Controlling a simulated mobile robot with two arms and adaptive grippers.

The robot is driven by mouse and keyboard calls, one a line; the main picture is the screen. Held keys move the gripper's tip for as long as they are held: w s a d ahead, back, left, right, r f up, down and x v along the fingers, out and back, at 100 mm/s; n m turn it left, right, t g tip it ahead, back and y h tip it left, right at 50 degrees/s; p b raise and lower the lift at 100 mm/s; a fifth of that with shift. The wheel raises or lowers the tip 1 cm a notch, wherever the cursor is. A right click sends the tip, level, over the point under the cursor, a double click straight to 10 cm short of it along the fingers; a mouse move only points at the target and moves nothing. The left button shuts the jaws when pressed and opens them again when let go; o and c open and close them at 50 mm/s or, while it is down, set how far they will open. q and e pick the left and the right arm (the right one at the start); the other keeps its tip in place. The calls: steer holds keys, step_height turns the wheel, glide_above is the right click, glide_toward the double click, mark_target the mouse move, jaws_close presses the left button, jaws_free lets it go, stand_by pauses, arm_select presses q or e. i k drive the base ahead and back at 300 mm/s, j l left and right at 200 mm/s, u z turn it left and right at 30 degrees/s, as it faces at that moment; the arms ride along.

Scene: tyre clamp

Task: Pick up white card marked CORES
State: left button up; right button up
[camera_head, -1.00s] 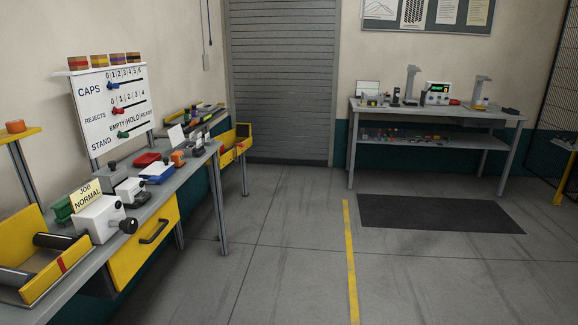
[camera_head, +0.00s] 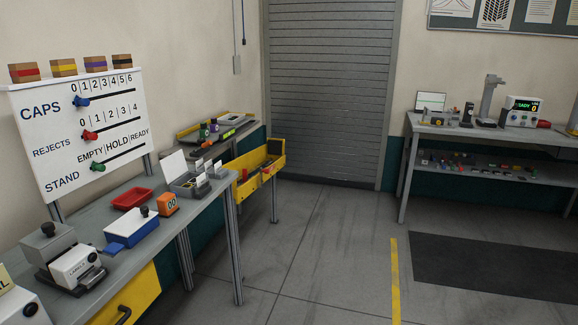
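No card with a readable CORES mark shows. A grey divided box (camera_head: 186,187) stands at the far end of the left bench, with a white lid or panel (camera_head: 174,167) raised behind it. Several small white cards (camera_head: 200,166) stand upright at this box; their lettering is too small to read. Neither of my grippers is in view.
The left bench (camera_head: 205,212) also holds a red tray (camera_head: 132,198), a blue-and-white box (camera_head: 131,229), an orange counter (camera_head: 168,204) and a label device (camera_head: 76,266). The floor (camera_head: 315,245) to the right is clear.

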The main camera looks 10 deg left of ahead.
mark_target(201, 179)
steer(key=i+l+u, duration=0.2)
steer(key=i+u, duration=0.2)
steer(key=i+l+u, duration=0.4)
steer(key=i, duration=0.2)
steer(key=i+l+u, duration=0.4)
steer(key=i+l, duration=0.05)
